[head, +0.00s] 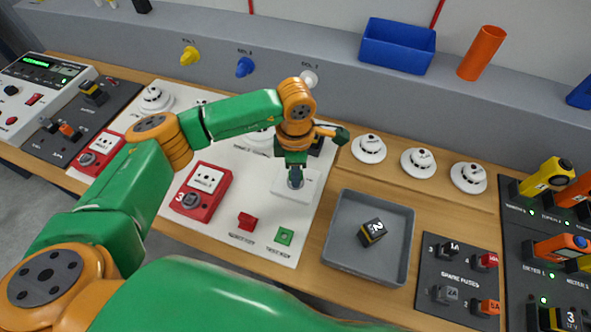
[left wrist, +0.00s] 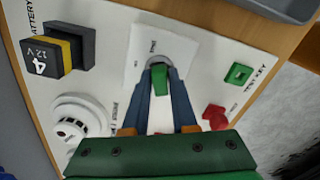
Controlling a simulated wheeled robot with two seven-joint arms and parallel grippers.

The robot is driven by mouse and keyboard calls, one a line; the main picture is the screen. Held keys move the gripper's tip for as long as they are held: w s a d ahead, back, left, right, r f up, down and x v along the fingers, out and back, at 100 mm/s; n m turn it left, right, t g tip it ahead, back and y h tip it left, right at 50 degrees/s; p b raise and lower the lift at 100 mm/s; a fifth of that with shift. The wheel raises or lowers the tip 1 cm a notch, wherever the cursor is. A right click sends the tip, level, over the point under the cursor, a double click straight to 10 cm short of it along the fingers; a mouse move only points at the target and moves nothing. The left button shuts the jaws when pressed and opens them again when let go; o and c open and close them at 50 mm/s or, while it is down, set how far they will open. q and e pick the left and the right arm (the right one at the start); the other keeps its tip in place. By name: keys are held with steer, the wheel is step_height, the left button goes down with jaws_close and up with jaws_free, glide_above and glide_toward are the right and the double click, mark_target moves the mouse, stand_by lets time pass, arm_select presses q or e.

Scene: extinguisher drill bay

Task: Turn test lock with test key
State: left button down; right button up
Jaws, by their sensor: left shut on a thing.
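The test lock is on a white plate (head: 306,190) on the white board; the plate also shows in the left wrist view (left wrist: 180,52). My left gripper (head: 295,182) points down over the plate. In the left wrist view its two blue fingers (left wrist: 160,82) are shut on the green test key (left wrist: 160,73). The key's tip is at the plate; the fingers hide the keyhole, so I cannot tell how deep it sits. The green key holder (head: 284,236) marked TEST KEY is empty, also in the left wrist view (left wrist: 238,74). My right gripper is not in view.
A red key (head: 247,222) stands beside the green holder. A red call point (head: 202,190) is to the left. A grey tray (head: 340,250) with a battery (head: 371,232) is to the right. Another battery (left wrist: 68,48) and a white detector (left wrist: 75,125) are near my gripper.

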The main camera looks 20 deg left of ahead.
arm_select(q)
steer(key=shift+f+n, duration=0.1)
steer(key=shift+n, duration=1.5)
steer(key=n, duration=0.3)
steer(key=shift+n, duration=1.5)
steer(key=n, duration=0.4)
steer(key=shift+n, duration=0.3)
steer(key=shift+c, duration=1.6)
jaws_free()
steer(key=shift+w, duration=0.1)
steer(key=shift+r+p, duration=2.5)
steer(key=shift+r, duration=1.1)
